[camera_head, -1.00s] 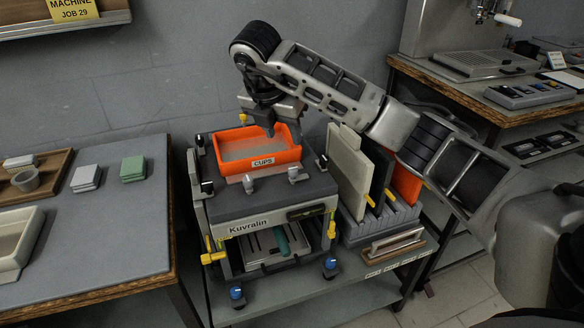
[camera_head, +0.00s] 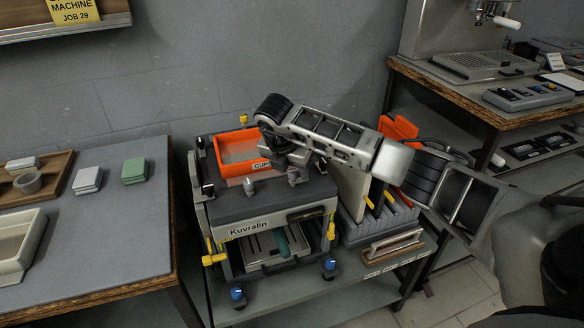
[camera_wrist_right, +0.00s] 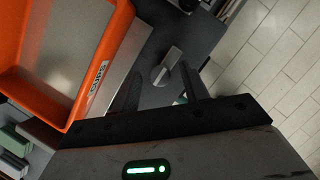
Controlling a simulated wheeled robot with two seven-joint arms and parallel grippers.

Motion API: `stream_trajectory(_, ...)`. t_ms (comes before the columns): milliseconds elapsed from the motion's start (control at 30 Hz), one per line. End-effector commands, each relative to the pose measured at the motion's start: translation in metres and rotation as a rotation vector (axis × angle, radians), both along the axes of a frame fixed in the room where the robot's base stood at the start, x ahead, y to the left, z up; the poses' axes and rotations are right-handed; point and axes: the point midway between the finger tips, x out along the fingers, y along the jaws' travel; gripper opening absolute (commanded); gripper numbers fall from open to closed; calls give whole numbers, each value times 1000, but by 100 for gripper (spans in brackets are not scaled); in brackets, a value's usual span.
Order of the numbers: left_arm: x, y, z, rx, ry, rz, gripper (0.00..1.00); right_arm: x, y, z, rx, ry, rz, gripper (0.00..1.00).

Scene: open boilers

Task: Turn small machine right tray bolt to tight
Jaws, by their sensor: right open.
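The small machine (camera_head: 270,210), labelled Kuvralin, stands on a low cart with an orange tray (camera_head: 233,152) marked CUPS on top. Two metal bolts with flat grips sit on the top in front of the tray: the left one (camera_head: 248,186) and the right tray bolt (camera_head: 293,178). My right gripper (camera_head: 291,165) is above and just behind the right bolt and partly covers it. In the right wrist view, the right tray bolt (camera_wrist_right: 166,68) lies ahead of the open fingers (camera_wrist_right: 160,88), roughly between them, with nothing held. My left gripper is not in view.
Upright panels stand in a grey rack (camera_head: 380,218) right of the machine, under my right arm. A table (camera_head: 110,215) is at the left. A counter (camera_head: 450,88) with a larger machine is at the back right. The orange tray is close to my right gripper.

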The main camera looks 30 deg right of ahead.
Motion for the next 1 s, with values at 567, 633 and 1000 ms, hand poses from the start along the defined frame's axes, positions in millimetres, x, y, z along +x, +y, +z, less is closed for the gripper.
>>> stream_trajectory(567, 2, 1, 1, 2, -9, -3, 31, 0, 0, 0, 0, 0, 32, 0)
stream_trajectory(633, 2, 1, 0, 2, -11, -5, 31, 0, 0, 0, 0, 0, 59, 0)
stream_trajectory(1000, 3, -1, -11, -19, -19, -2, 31, -2, -2, -2, -2, -1, 337, 0)
